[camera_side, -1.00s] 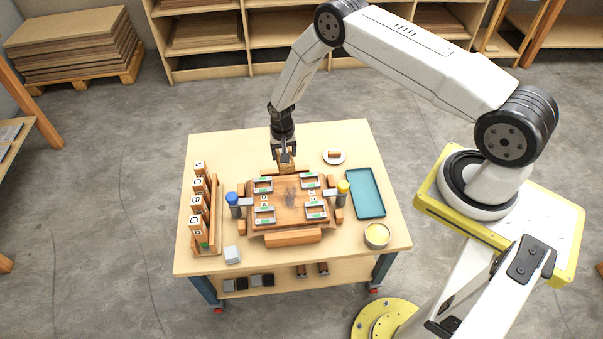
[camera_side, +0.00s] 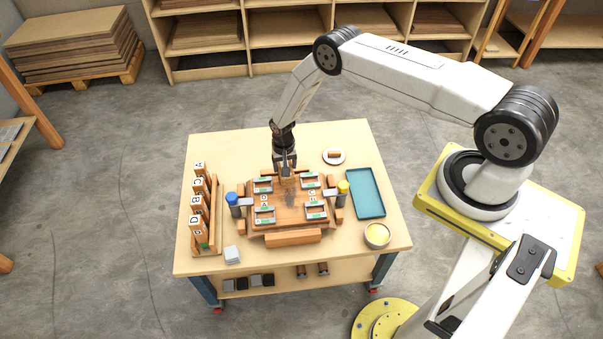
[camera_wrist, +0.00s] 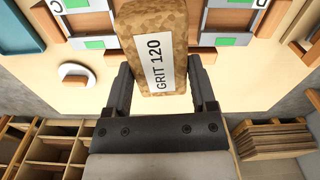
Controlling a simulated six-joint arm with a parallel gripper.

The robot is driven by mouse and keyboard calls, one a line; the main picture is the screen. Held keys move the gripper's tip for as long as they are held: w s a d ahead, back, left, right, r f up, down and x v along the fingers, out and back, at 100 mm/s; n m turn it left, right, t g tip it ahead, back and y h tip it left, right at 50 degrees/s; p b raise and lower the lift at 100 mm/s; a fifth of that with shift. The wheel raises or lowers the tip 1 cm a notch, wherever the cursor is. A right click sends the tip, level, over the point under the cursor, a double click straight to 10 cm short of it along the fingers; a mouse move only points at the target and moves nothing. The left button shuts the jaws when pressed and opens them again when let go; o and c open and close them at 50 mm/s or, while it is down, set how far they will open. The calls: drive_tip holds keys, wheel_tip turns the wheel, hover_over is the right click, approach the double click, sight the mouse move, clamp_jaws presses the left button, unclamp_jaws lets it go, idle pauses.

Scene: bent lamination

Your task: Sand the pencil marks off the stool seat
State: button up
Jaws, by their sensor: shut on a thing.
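The wooden stool seat (camera_side: 284,220) lies in the middle of the bench in the side view, with a darker patch near its centre; I cannot tell whether this is pencil marking. My gripper (camera_side: 286,163) is shut on a cork-coloured sanding block (camera_side: 287,173) at the seat's back edge. In the wrist view the block (camera_wrist: 180,22) reads "GRIT 120" and sits between the fingers of my gripper (camera_wrist: 162,88). Whether the block touches the seat is unclear. Metal brackets with green labels (camera_side: 264,215) sit around the seat's corners.
A rack of lettered wooden pieces (camera_side: 214,215) stands left. A blue-capped post (camera_side: 233,199) and a yellow-capped post (camera_side: 342,187) flank the seat.

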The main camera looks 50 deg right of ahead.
drive_tip(key=shift+f, duration=1.35)
drive_tip(key=shift+s+a+f, duration=0.4)
drive_tip(key=shift+s+a, duration=4.5)
drive_tip(key=shift+w+d, duration=4.95)
drive_tip(key=shift+s+r, duration=0.1)
drive_tip(key=shift+r, duration=3.9)
